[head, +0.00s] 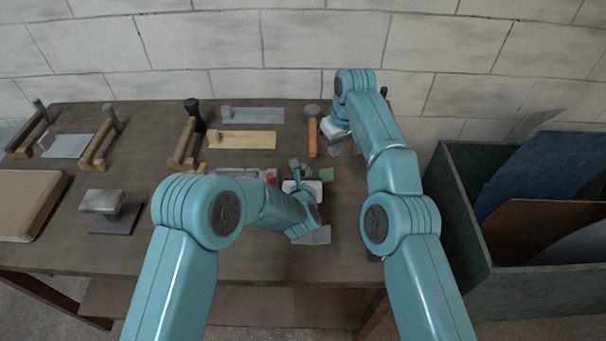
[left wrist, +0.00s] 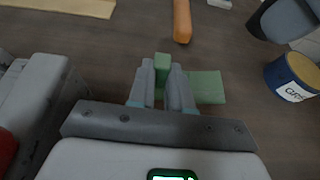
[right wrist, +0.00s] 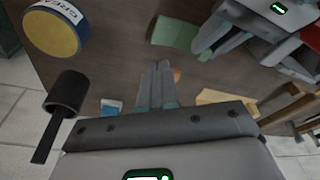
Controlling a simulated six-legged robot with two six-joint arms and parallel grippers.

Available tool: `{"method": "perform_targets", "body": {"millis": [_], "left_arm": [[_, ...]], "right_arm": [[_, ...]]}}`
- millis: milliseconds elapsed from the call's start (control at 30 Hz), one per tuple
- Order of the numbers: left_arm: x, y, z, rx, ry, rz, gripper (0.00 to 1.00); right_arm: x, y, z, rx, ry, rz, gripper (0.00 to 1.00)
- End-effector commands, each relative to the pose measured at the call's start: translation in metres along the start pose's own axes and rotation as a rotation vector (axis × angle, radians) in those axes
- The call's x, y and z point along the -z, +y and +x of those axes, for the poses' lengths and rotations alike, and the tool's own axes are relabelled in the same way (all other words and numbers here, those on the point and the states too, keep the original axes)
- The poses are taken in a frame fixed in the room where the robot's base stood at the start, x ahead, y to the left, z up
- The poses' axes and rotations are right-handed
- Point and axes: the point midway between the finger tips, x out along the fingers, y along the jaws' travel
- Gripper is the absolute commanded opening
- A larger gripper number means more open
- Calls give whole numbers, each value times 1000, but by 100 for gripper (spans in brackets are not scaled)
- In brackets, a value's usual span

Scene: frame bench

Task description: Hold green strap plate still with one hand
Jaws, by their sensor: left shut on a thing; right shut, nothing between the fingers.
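The green strap plate (left wrist: 207,87) lies on the bench, with a flat green part to the right of my left fingers in the left wrist view. My left gripper (left wrist: 162,76) is shut on its raised green part, which shows between the fingertips. The plate also shows in the right wrist view (right wrist: 175,33) beside my left gripper, and in the head view (head: 318,173), partly hidden by my left arm. My right gripper (right wrist: 160,72) is shut and empty, apart from the plate, above the bench's back right area.
An orange handle (head: 312,138) lies behind the plate. A labelled tin (left wrist: 292,78) stands to its right. Several clamps, including one at the back (head: 186,140), and flat strips (head: 242,140) lie to the left. A green bin (head: 465,220) with sheets stands right of the bench.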

Motion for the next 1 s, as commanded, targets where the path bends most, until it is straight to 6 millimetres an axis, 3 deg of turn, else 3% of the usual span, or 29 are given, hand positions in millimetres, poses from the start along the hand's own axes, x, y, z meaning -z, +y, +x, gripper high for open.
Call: {"method": "perform_targets", "body": {"millis": [267,600,1000], "left_arm": [[0,0,0,0,1,0,0],[0,0,0,0,0,0,0],[0,0,0,0,0,0,0]], "right_arm": [[-3,-2,17,3,-5,-5,0],[-11,-3,57,3,-2,-5,0],[-12,-2,65,2,0,-5,0]]}}
